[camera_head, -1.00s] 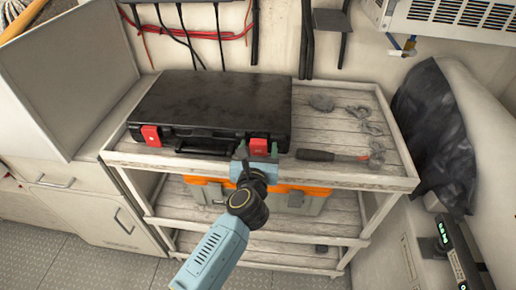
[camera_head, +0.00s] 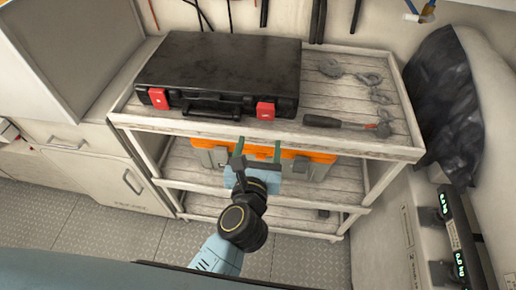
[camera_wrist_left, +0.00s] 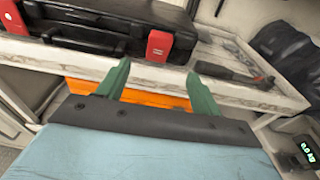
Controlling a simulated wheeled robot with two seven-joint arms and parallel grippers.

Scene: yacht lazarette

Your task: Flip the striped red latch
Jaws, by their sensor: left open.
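A black case (camera_head: 220,65) lies flat and closed on the top shelf, with two red latches on its front. The left red latch (camera_head: 158,99) and right red latch (camera_head: 265,110) flank a dark handle (camera_head: 212,106). The right latch also shows in the left wrist view (camera_wrist_left: 159,46). I cannot make out stripes on either latch. My left gripper (camera_head: 257,150) is open and empty, below and in front of the right latch, apart from it. In the wrist view its green fingers (camera_wrist_left: 157,72) point toward the shelf edge. My right gripper is not in view.
The wooden shelf unit (camera_head: 370,150) has a raised front lip. An orange and grey toolbox (camera_head: 300,160) sits on the shelf below. A dark bag (camera_head: 440,95) stands at right.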

